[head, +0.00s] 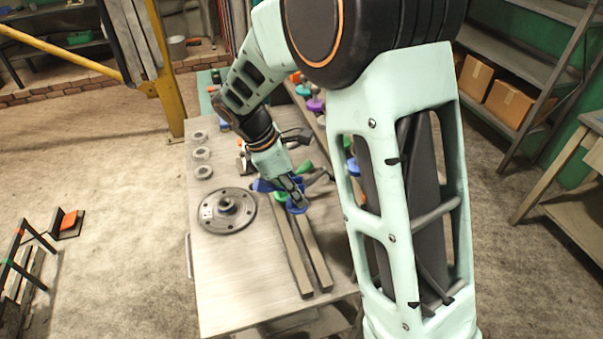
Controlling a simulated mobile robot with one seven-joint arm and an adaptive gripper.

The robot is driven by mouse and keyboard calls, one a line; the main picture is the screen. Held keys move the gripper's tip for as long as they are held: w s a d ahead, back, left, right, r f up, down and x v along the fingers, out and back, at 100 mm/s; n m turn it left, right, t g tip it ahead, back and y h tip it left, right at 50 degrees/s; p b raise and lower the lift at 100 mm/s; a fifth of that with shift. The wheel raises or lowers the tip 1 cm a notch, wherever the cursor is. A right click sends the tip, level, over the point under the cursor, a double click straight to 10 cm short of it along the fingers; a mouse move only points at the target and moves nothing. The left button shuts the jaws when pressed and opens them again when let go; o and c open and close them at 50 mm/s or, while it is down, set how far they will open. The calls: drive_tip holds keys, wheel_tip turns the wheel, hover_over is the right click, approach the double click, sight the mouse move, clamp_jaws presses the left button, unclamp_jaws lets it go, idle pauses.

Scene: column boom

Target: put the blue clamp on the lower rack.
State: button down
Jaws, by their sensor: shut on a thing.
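My gripper (291,188) is low over the worktable (235,270), pointing down and to the right in the head view. It is shut on a blue thing, which I take to be the blue clamp (264,186); blue shows on the left of the fingers and also below their tips. The fingers hide part of it, and I cannot tell whether it touches what lies below. Two long bars (303,250) lie side by side on the table just under the gripper. I cannot tell for sure which thing is the lower rack.
A dark round flange (227,210) and several grey rings (202,155) are left of the gripper. Green, purple and orange-topped pieces stand behind it, partly hidden by my arm. A yellow frame (170,80) stands at the back left. Shelves with cardboard boxes (508,103) are at the right.

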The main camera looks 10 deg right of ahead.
sight(296, 207)
drive_tip(key=shift+w+a+r+n, duration=0.2)
drive_tip(key=shift+w+r+n, duration=0.1)
drive_tip(key=shift+n, duration=0.2)
drive_tip(key=shift+w+f+t, duration=0.1)
drive_tip(key=shift+f+t, duration=0.1)
drive_tip(key=shift+t, duration=0.1)
wheel_tip(296, 207, down, 6)
drive_tip(key=b, duration=0.5)
drive_tip(key=shift+f, duration=0.25)
drive_tip(key=shift+r, duration=0.3)
drive_tip(key=shift+p, duration=0.3)
drive_tip(key=shift+f, duration=0.35)
drive_tip(key=shift+f+b, duration=1.55)
drive_tip(key=shift+f, duration=0.45)
